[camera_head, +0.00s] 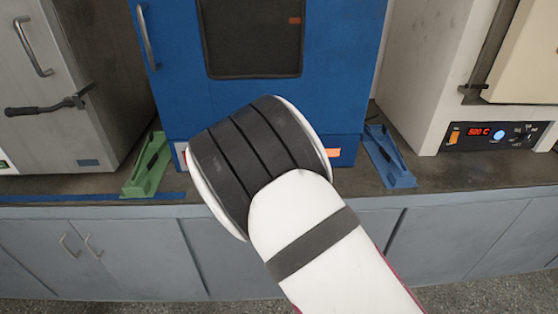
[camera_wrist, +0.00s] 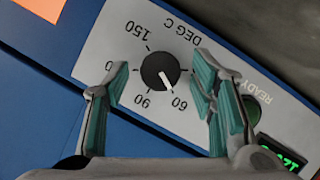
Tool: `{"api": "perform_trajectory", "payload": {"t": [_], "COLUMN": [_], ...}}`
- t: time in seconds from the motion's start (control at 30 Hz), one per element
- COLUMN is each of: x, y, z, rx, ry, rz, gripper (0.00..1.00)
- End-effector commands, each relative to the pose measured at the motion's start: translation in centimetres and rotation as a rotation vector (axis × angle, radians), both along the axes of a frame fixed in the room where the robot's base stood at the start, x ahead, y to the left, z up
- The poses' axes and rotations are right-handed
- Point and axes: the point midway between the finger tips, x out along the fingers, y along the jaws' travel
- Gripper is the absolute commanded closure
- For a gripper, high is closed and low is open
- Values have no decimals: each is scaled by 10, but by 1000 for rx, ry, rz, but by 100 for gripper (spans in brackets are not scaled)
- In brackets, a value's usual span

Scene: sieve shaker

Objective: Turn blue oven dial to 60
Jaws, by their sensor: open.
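The blue oven (camera_head: 175,75) stands in the middle of the head view. Its dial is hidden there behind my arm. In the wrist view the black round dial (camera_wrist: 160,70) sits on a pale panel (camera_wrist: 205,30) marked DEG C. Its white pointer line aims at or very near the 60 mark. The marks 150 and 90 are also readable; another mark is partly covered by the left finger. My gripper (camera_wrist: 161,82) is open, with one teal-padded finger on each side of the dial. Both fingers look apart from it.
A round dark green READY lamp (camera_wrist: 252,107) and a green-lit display (camera_wrist: 283,152) are beside the right finger. Green (camera_head: 148,168) and blue (camera_head: 388,160) holders flank the oven on the counter. Other ovens stand at left (camera_head: 70,100) and right (camera_head: 420,70).

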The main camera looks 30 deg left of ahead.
Motion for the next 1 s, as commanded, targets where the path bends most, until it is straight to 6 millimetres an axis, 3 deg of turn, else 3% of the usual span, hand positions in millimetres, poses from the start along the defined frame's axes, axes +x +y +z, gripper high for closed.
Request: {"api": "perform_trajectory", "payload": {"t": [0.23,0.7,1.0], "x": [-16,-93,-107], "y": [-4,-33,-39], "z": [6,35,40], "rx": [1,1,0], "ry": [0,1,0], "rz": [2,0,0], "gripper": [49,49,49]}}
